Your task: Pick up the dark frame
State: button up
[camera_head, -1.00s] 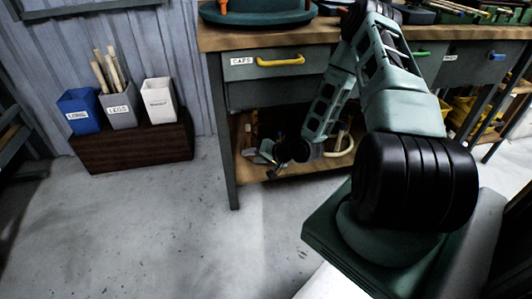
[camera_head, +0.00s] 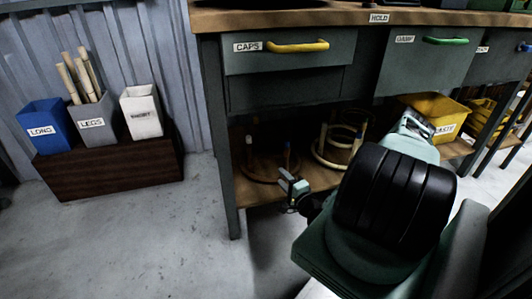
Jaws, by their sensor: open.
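A dark brown round frame (camera_head: 262,177) with thin upright legs lies on the lower shelf of the workbench, at its left end. A leg with a bluish tip rises at its right side. My gripper (camera_head: 289,181) is low in front of the shelf, close to the dark frame's right front side. Its jaws are open and small in view, and I cannot tell whether they touch the frame. My own arm hides the right part of the shelf's front.
A paler ring frame (camera_head: 327,160) stands just right on the same shelf. A bench leg (camera_head: 228,180) stands at the left. A yellow bin (camera_head: 436,108) is at the right. Left are LONG (camera_head: 45,128), LEGS (camera_head: 97,123) and SHORT (camera_head: 142,113) bins. The floor at left is clear.

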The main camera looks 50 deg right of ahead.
jog(key=b, duration=0.5)
send_near(260, 153)
jog(key=w, duration=0.1)
jog(key=w+d+f, duration=0.1)
jog(key=w, duration=0.1)
jog(key=w+d, duration=0.1)
jog(key=shift+w+f, duration=0.3)
jog(key=shift+w, duration=0.05)
jog(key=b+x, duration=0.1)
jog(key=x, duration=0.1)
jog(key=b+x, duration=0.1)
jog(key=x, duration=0.1)
jog(key=b+x, duration=0.2)
jog(key=shift+r, duration=0.3)
grip_shut()
jog(key=shift+r, duration=0.15)
